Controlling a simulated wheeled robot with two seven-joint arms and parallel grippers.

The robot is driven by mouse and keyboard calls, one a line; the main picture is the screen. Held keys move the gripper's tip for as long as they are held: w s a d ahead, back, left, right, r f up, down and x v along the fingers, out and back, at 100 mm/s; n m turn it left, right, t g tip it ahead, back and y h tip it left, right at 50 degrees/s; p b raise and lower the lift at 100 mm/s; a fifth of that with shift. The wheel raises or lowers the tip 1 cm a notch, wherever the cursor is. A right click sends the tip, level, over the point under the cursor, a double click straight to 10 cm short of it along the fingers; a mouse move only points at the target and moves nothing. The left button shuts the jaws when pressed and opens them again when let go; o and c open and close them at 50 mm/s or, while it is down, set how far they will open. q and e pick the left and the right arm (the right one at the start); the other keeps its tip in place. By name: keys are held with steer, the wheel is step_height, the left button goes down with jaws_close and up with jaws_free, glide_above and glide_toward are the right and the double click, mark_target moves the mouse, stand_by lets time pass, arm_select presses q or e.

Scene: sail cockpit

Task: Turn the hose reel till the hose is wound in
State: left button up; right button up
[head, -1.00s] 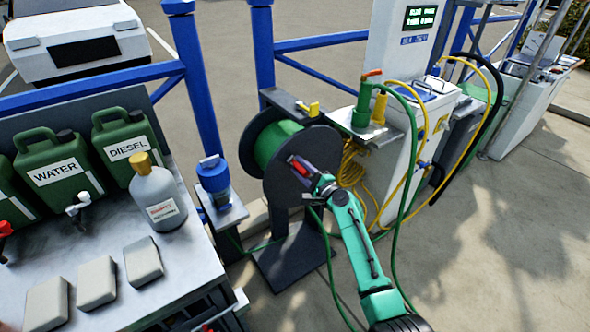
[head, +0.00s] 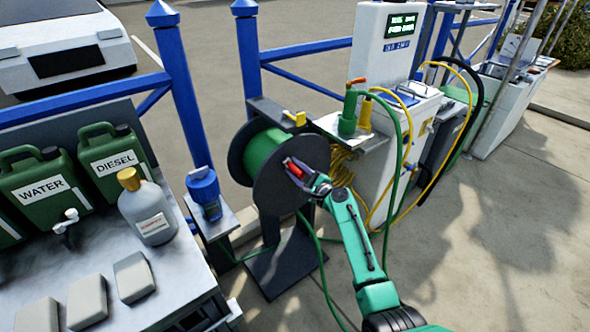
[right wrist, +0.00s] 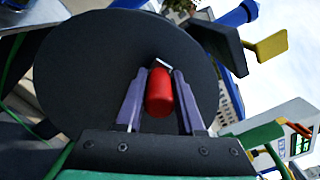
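The hose reel has a dark round side disc (head: 263,187) and a green drum (head: 262,150), on a dark stand with a base plate (head: 285,272). A red crank handle (head: 292,168) sticks out from the disc; it also shows in the right wrist view (right wrist: 159,93). My right gripper (right wrist: 160,88) has a finger on each side of the handle, closed against it as far as I can see. Green hose (head: 325,285) runs loose from the reel along the ground toward the front. My left gripper is not in view.
A bench (head: 165,280) with green cans, a grey bottle (head: 147,208) and grey blocks stands at left. A small stand with a blue device (head: 204,192) is beside the reel. A white service post (head: 385,110) stands behind right. Open pavement lies at right.

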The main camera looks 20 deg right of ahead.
steer(key=shift+o, duration=1.4)
steer(key=shift+w, duration=0.1)
steer(key=v, duration=1.4)
steer(key=shift+s, duration=0.25)
steer(key=shift+d, duration=0.1)
